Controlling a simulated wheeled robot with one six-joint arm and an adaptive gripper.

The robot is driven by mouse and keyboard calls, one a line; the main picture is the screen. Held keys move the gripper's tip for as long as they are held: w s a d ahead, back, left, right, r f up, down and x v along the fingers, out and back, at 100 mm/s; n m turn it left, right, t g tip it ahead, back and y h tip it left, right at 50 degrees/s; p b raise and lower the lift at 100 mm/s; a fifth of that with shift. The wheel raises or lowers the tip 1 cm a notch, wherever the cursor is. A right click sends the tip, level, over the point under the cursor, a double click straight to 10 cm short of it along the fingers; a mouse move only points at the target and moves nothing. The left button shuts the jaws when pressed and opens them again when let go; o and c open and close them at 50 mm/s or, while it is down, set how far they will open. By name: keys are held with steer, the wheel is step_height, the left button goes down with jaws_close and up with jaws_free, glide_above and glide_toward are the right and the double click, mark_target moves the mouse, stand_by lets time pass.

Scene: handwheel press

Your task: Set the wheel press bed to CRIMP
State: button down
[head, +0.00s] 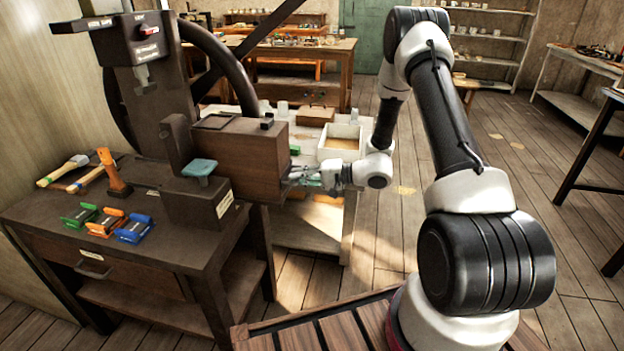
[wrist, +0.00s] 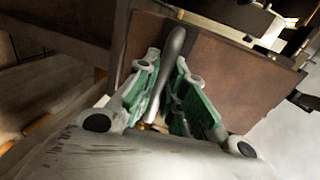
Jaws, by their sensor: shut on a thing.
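The wheel press (head: 150,95) stands on a dark wooden bench at the left, with a large dark handwheel (head: 222,62) behind it. A brown box-like housing (head: 238,160) juts out to the right; it also shows in the wrist view (wrist: 228,75). My gripper (head: 300,176) is at the housing's right face. In the wrist view, my green-padded fingers (wrist: 178,78) are shut on a grey rounded handle (wrist: 174,45) in front of the brown face. A teal pad (head: 199,167) sits on a dark block (head: 205,203) with a label too small to read.
Green (head: 80,215), orange (head: 106,222) and blue (head: 134,228) blocks lie on the bench (head: 50,217) near an orange-handled tool (head: 112,172). A white tray (head: 340,142) is on a table behind my gripper. Open floor lies to the right.

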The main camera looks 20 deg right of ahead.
mark_target(265, 166)
steer(key=r+x, duration=0.1)
steer(key=x, duration=0.6)
steer(key=r+x, duration=0.2)
steer(key=x, duration=0.5)
steer(key=r+x, duration=0.1)
steer(key=x, duration=0.6)
steer(key=shift+w+a, duration=0.3)
steer(key=shift+a, duration=0.25)
steer(key=shift+w+a+r, duration=0.15)
steer(key=shift+a, duration=0.05)
steer(key=c, duration=1.5)
jaws_free()
steer(key=shift+w+a, duration=0.1)
steer(key=shift+a, duration=0.1)
steer(key=shift+d, duration=0.15)
steer(key=shift+s+d, duration=0.2)
steer(key=shift+d, duration=0.1)
steer(key=v, duration=1.1)
steer(key=shift+s+r, duration=0.1)
